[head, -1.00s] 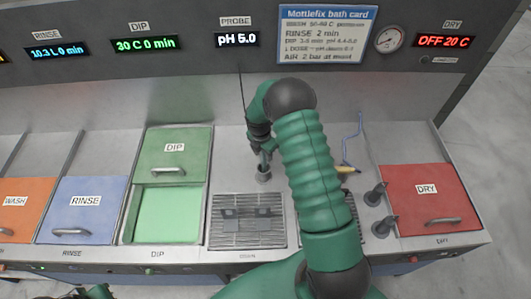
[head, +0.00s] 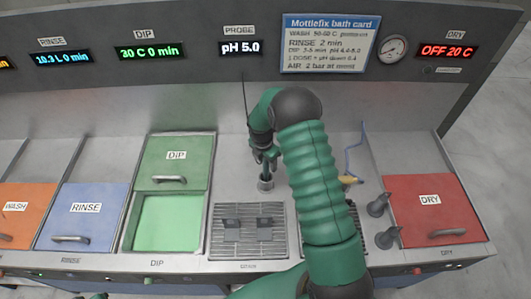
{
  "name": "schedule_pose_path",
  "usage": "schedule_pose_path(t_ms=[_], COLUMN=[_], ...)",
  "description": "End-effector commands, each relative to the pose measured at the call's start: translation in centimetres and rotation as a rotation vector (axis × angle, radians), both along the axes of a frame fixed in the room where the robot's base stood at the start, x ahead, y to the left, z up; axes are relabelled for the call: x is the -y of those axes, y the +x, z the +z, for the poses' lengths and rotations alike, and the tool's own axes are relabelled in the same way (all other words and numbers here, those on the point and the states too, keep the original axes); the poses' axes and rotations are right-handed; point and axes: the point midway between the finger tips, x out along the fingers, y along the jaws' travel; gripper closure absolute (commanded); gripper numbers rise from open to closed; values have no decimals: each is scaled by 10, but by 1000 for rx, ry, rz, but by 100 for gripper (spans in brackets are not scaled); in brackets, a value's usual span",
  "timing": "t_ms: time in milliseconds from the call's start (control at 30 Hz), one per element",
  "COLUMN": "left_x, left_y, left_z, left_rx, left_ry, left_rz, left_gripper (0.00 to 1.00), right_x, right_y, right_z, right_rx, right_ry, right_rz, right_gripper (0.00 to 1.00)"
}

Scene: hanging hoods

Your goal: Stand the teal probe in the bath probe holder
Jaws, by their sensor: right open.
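The teal probe (head: 269,165) is a thin upright stem, seen small just below my right gripper. Its lower end is at the small grey probe holder (head: 265,185) on the steel deck and appears to stand in it. A thin dark cable runs up towards the PROBE display. My right gripper (head: 264,156) is open around or just beside the probe's upper part; the arm and wrist hide some of it. Only a sliver of my left arm's end shows at the bottom left edge, and its jaws cannot be made out.
The open green dip bath (head: 168,222) is left of the holder, its lid (head: 175,155) behind it. A grey grate (head: 248,247) lies in front. Two dark pegs (head: 378,205) and the red dry lid (head: 430,215) are right. My right arm hides part of the deck.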

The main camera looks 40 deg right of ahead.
Motion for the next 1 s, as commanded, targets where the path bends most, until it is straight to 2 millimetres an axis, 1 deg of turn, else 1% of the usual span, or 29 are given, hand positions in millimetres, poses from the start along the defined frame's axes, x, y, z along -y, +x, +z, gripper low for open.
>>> schedule_pose_path(t_ms=[33,167,300,400,500,600,700,1000], left_x=[0,0,0,0,0,0,0,0], left_y=[0,0,0,0,0,0,0,0], left_z=[-6,-16,-25,-30,-33,-34,-34,-34], left_rx=[0,0,0,0,0,0,0,0], left_ry=[0,0,0,0,0,0,0,0], left_rz=[0,0,0,0,0,0,0,0], left_gripper=[100,100,100,100,100,100,100,100], right_x=[-1,-6,-12,-16,-19,-21,-22,-22], right_y=[1,0,0,0,0,0,-1,-1], right_z=[9,44,86,113,133,145,151,151], right_rx=[4,6,5,4,2,0,-2,-2], right_ry=[-2,-2,-3,-2,-1,1,1,2], right_rz=[0,1,-1,0,0,0,1,0], right_gripper=[52,52,52,52,52,52,52,52])
